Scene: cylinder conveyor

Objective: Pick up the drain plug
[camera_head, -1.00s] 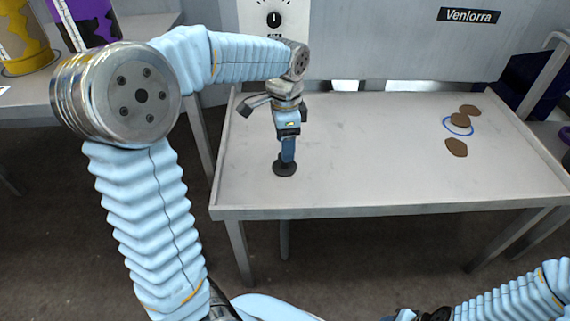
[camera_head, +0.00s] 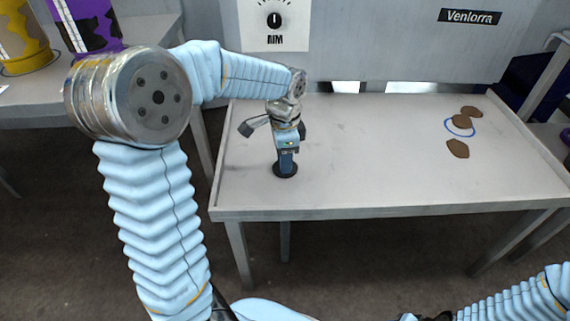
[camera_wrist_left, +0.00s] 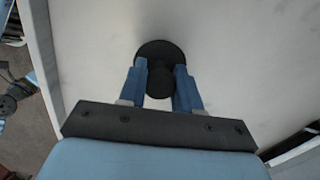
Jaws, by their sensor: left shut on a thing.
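The drain plug (camera_head: 285,171) is a dark round disc with a raised middle. It is at the left part of the grey table, directly under my left gripper (camera_head: 286,160). In the left wrist view the plug (camera_wrist_left: 160,50) shows its wide disc and a narrower knob. The blue fingers of my left gripper (camera_wrist_left: 160,78) are on either side of the knob, shut on it. I cannot tell whether the disc touches the table. At the bottom right, part of my right arm shows; its fingers cannot be made out.
The grey table (camera_head: 370,160) has a raised rim and much clear room in its middle. Brown flat pieces (camera_head: 457,149) lie at its right, one in a blue ring (camera_head: 447,131). A wall panel stands behind. Yellow (camera_head: 25,40) and purple (camera_head: 92,25) containers stand at the upper left.

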